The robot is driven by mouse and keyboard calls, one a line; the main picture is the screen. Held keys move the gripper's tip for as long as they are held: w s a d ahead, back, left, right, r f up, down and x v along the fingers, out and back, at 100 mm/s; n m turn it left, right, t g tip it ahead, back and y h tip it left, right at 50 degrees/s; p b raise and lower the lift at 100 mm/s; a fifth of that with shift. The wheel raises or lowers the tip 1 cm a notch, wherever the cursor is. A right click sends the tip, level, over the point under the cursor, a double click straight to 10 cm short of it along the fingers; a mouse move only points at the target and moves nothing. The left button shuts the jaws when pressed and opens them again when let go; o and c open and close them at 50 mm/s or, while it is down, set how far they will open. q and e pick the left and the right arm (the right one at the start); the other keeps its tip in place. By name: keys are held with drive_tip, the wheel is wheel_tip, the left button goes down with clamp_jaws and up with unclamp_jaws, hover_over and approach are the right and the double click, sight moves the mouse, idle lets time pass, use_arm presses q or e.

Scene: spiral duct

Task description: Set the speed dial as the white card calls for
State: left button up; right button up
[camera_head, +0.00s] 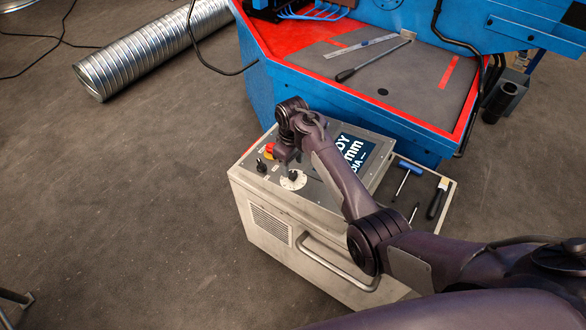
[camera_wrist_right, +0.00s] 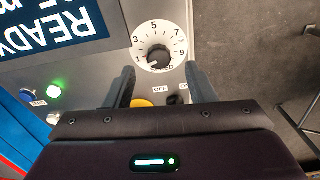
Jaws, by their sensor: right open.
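The speed dial (camera_head: 293,181) is a white numbered disc with a black knob on the sloping top of the grey control cabinet. In the right wrist view the dial (camera_wrist_right: 158,47) shows the figures 1, 3, 5, 7 and 9; I cannot read for sure where its knob points. My right gripper (camera_head: 287,157) is over the panel close to the dial. In the wrist view the gripper (camera_wrist_right: 161,84) is open, its two fingers apart on the near side of the dial with nothing between them. I cannot make out the white card in either view. My left gripper is out of view.
A screen (camera_wrist_right: 55,28) reading "READY" is beside the dial. A red-and-yellow stop button (camera_head: 269,150) and a black switch (camera_head: 261,166) are close by. A green light (camera_wrist_right: 54,92) is lit. Tools, including a blue-handled one (camera_head: 408,168), lie on the cabinet's right side.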

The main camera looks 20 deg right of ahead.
sight(293, 173)
wheel_tip(293, 173, down, 4)
drive_tip(key=shift+w+f, duration=0.1)
drive_tip(key=c, duration=1)
drive_tip(key=shift+o, duration=0.2)
drive_tip(key=shift+m, duration=0.3)
